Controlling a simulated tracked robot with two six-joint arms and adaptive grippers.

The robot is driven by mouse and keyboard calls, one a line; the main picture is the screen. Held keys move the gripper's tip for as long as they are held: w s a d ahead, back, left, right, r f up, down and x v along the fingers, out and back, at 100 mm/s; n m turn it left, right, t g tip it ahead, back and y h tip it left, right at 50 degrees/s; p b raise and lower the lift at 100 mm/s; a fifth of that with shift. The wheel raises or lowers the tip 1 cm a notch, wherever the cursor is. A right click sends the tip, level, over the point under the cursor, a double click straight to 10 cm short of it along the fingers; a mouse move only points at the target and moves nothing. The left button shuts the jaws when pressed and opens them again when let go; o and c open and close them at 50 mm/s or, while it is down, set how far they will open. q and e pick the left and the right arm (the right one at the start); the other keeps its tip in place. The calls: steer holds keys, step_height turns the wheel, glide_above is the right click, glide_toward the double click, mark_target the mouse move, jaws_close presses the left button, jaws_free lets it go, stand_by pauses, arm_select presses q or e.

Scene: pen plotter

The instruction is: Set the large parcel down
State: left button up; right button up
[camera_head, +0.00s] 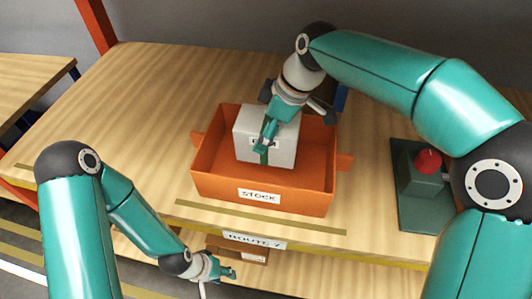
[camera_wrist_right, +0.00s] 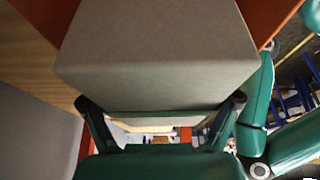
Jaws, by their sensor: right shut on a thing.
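The large parcel (camera_head: 250,145) is a pale grey-white box with a green strip and a small label. It is inside the orange crate (camera_head: 210,185) marked STOCK, its top near rim height; whether it touches the crate floor is hidden. My right gripper (camera_head: 266,138) is over the parcel from above and shut on it. In the right wrist view the parcel (camera_wrist_right: 155,55) fills the upper middle, with the finger parts of my right gripper (camera_wrist_right: 165,112) at its near edge. My left gripper (camera_head: 228,272) is low in front of the bench, away from the parcel; its opening is unclear.
A small brown box (camera_head: 250,255) sits below, beside my left gripper. A green box with a red button (camera_head: 428,161) stands to the right. The bench left of the crate is clear.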

step_height(320, 180, down, 7)
steer(key=shift+f+b, duration=0.1)
steer(key=shift+b, duration=0.2)
steer(key=o, duration=1.3)
steer(key=shift+c, duration=0.2)
steer(key=p+v, duration=0.1)
steer(key=v, duration=1.1)
steer(key=shift+s+d, duration=0.1)
